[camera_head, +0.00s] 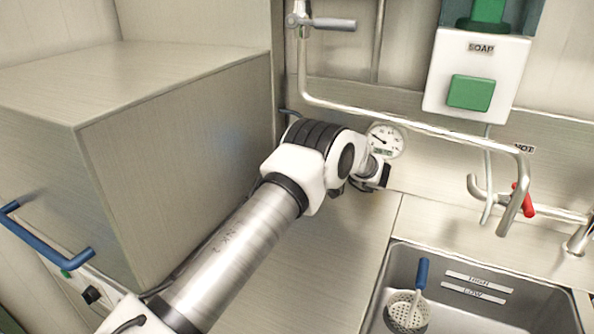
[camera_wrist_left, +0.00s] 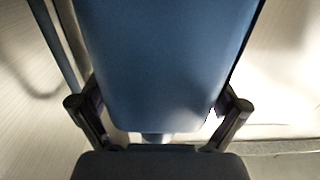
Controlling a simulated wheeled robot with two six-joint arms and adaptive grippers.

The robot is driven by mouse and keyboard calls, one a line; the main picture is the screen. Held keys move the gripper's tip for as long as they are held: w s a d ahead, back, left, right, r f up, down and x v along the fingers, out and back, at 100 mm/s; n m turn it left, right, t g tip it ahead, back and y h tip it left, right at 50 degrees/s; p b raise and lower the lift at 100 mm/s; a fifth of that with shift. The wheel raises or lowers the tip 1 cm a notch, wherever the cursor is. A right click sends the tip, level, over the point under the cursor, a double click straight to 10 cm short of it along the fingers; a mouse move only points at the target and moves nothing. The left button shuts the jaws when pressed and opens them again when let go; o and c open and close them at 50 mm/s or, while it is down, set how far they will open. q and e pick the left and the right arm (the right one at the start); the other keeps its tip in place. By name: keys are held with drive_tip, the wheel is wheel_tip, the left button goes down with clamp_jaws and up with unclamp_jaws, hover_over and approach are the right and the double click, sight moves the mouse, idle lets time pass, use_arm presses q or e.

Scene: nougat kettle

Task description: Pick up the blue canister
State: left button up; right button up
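The blue canister (camera_wrist_left: 165,60) fills the upper middle of the left wrist view, very close to the camera, its rounded end toward the bottom. My left gripper (camera_wrist_left: 158,105) has one dark finger on each side of it. The fingertips are partly hidden by the canister, so I cannot tell whether the pads press on it. In the head view my left arm reaches to the back of the counter, and the left gripper (camera_head: 377,176) is small there, just below a round gauge. The canister cannot be made out in the head view. My right gripper is in neither view.
A large box-shaped cabinet (camera_head: 180,150) stands left of my left arm. A sink (camera_head: 490,322) with a blue-handled strainer (camera_head: 410,300) is at the lower right. A pipe tap (camera_head: 420,125), the gauge (camera_head: 386,140) and a soap dispenser (camera_head: 475,80) are at the back.

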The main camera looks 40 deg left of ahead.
use_arm(q)
drive_tip(key=c, duration=1.5)
drive_tip(key=shift+w+r, duration=0.1)
drive_tip(key=shift+r, duration=0.05)
